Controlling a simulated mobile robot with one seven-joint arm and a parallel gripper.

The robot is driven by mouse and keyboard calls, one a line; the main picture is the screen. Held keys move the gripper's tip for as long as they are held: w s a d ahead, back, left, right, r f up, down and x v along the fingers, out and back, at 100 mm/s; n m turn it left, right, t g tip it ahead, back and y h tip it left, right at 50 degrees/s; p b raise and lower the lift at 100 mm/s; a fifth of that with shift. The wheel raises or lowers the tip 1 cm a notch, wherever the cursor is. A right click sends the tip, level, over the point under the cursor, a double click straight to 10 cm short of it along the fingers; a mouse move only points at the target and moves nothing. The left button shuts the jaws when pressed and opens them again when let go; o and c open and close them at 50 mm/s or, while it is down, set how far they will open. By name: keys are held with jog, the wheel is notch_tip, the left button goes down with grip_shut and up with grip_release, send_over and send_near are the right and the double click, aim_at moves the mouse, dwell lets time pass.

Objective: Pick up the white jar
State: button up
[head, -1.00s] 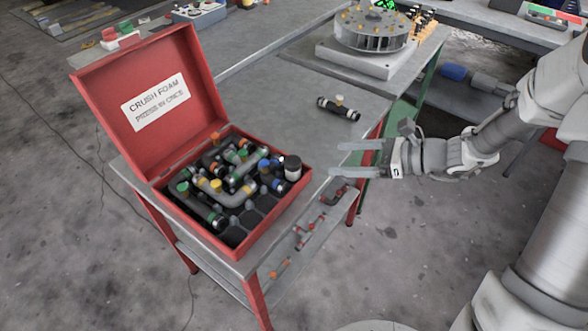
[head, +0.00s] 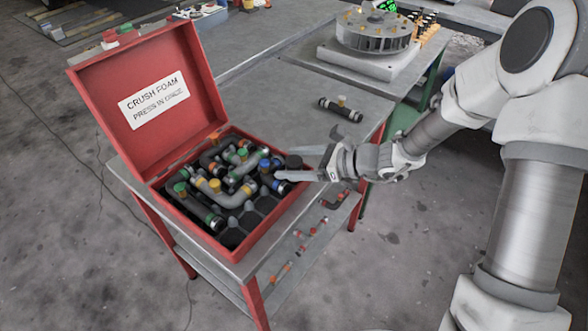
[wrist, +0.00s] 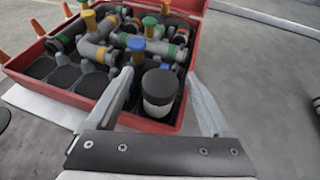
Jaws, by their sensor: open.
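The white jar (wrist: 158,92) has a black lid and stands upright at the near corner of the open red case in the wrist view. In the head view only its dark lid (head: 293,162) shows clearly, with my gripper covering most of the rest. My gripper (wrist: 160,82) is open, with one finger on each side of the jar. A gap shows between the jar and each finger. In the head view my gripper (head: 300,165) reaches in level from the right at the case's right edge.
The red case (head: 245,245) holds several grey pipe fittings (head: 235,195) with coloured caps, close beside the jar. Its lid (head: 140,90) stands open. A loose fitting (head: 340,108) and a round finned device (head: 375,32) are on the grey bench (head: 285,105) behind.

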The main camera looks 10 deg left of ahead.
grip_shut()
dwell(0.4)
